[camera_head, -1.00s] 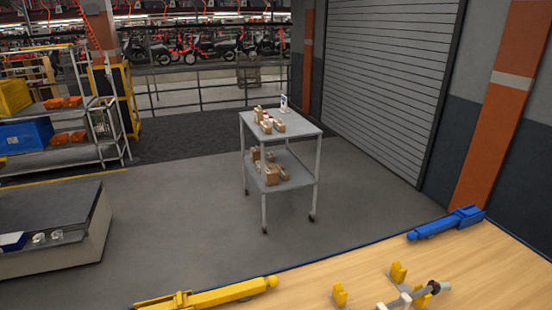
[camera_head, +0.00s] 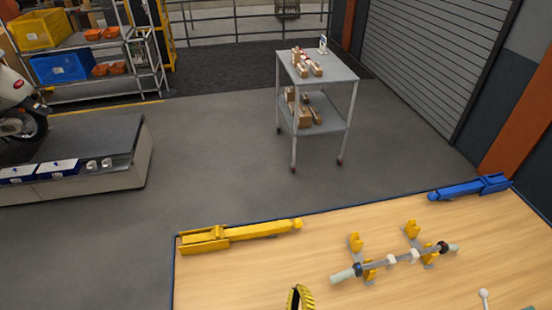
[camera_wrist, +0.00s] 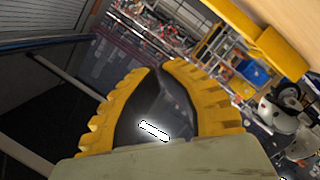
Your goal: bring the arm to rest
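My gripper (camera_head: 300,297) shows at the bottom edge of the head view as a yellow and black ribbed finger over the wooden table (camera_head: 240,280); the rest of it is cut off. In the wrist view my gripper (camera_wrist: 159,68) has two yellow ribbed fingers that curve inward, with tips almost together. I see no object held between them. The fingers point out over the room, with background shelving beyond.
On the table lie a yellow clamp-like part (camera_head: 240,231), a blue one (camera_head: 470,187), and a grey rod (camera_head: 378,263) on yellow holders. Beyond stands a grey cart (camera_head: 340,75) with small boxes. A low dark bench (camera_head: 85,140) is at left. Floor between is clear.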

